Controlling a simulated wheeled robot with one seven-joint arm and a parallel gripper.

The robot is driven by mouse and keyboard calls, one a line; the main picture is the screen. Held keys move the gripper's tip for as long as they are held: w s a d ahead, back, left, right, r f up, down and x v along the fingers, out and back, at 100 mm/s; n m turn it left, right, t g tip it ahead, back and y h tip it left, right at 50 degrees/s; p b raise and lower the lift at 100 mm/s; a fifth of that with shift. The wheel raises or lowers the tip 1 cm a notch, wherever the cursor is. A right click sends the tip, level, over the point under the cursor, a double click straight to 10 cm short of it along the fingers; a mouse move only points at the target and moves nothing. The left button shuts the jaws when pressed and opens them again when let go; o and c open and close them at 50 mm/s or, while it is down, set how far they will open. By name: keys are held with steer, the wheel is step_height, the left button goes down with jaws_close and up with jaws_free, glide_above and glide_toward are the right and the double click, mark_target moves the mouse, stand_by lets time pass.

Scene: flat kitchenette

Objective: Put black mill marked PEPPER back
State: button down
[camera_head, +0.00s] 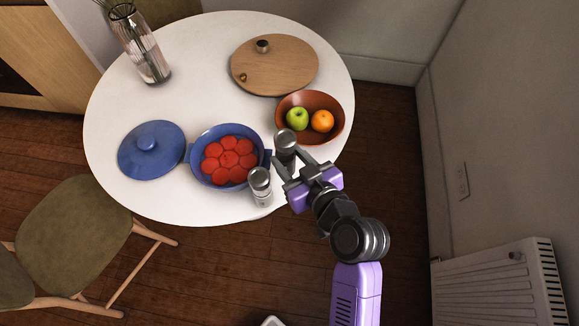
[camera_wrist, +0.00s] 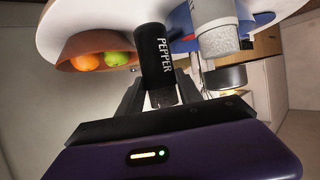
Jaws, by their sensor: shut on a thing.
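The black mill marked PEPPER (camera_wrist: 154,58) stands between the fingers of my gripper (camera_wrist: 160,92) in the wrist view, its white lettering facing the camera. In the head view the mill (camera_head: 285,141) shows as a dark cylinder with a grey top near the right front of the table. My gripper (camera_head: 287,164) is shut on it there. The mill's lower part is hidden in the head view, and I cannot tell whether it touches the table. A grey mill (camera_head: 261,187) stands apart from it, at the front edge; it also shows in the wrist view (camera_wrist: 217,40).
A blue pot (camera_head: 201,178) with red round pieces stands left of the mills, its blue lid (camera_head: 136,164) beside it. A brown bowl (camera_head: 339,124) with fruit is close behind my gripper. A wooden board (camera_head: 285,80) and a vase (camera_head: 142,50) stand farther back. The table's (camera_head: 195,105) middle is clear.

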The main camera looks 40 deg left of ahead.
mark_target(291, 171)
steer(key=shift+f, duration=2.4)
steer(key=shift+f+b, duration=0.15)
steer(key=shift+b, duration=0.15)
steer(key=c, duration=0.8)
jaws_free()
steer(key=shift+r+p, duration=0.2)
steer(key=shift+p, duration=0.1)
steer(key=b+v, duration=0.1)
steer(key=v, duration=1.1)
